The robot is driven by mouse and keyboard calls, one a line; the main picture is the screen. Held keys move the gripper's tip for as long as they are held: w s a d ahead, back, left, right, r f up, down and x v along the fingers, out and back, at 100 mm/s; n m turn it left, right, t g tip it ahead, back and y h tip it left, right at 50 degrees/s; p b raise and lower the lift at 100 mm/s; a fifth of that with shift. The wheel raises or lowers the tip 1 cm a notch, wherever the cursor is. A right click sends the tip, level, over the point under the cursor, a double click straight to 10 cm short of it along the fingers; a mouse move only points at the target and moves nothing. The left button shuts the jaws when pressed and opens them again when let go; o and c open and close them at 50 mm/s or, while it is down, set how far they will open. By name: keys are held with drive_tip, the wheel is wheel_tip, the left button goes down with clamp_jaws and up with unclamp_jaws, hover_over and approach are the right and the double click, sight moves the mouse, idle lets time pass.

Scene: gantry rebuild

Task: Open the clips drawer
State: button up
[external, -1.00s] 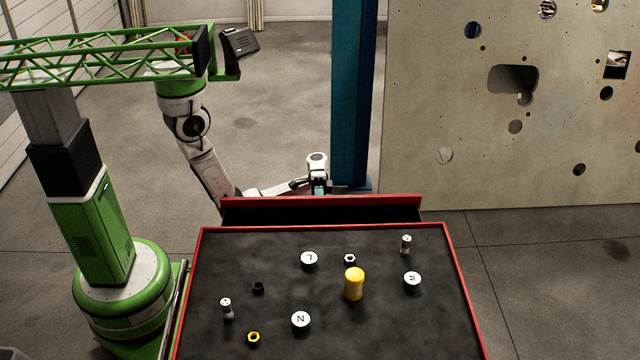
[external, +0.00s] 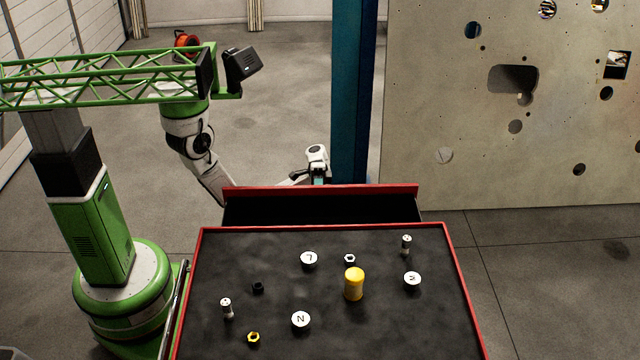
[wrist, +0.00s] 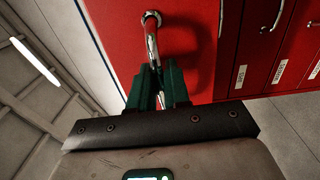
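A red drawer front (external: 320,191) stands out beyond the far edge of the tool cabinet in the external view, with a dark gap behind it. In the wrist view the red drawer face (wrist: 112,32) carries a chrome handle (wrist: 151,20). The two dark green fingers of my gripper (wrist: 159,76) close around the lower part of this handle. In the external view my gripper (external: 318,181) is at the outer side of the drawer front, its tips hidden behind it. No label on this drawer is visible, so I cannot confirm it is the clips drawer.
Other red drawers with handles and white labels (wrist: 279,72) are at the right in the wrist view. The cabinet top (external: 270,290) bears a yellow cylinder (external: 354,284) and several small parts. A blue post (external: 352,100) stands close beyond my gripper. Open floor lies at left.

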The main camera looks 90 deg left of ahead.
drive_tip(key=shift+o, duration=1.4)
drive_tip(key=a+b, duration=0.3)
drive_tip(key=a, duration=0.7)
drive_tip(key=shift+a+f, duration=0.2)
drive_tip(key=shift+a, duration=0.2)
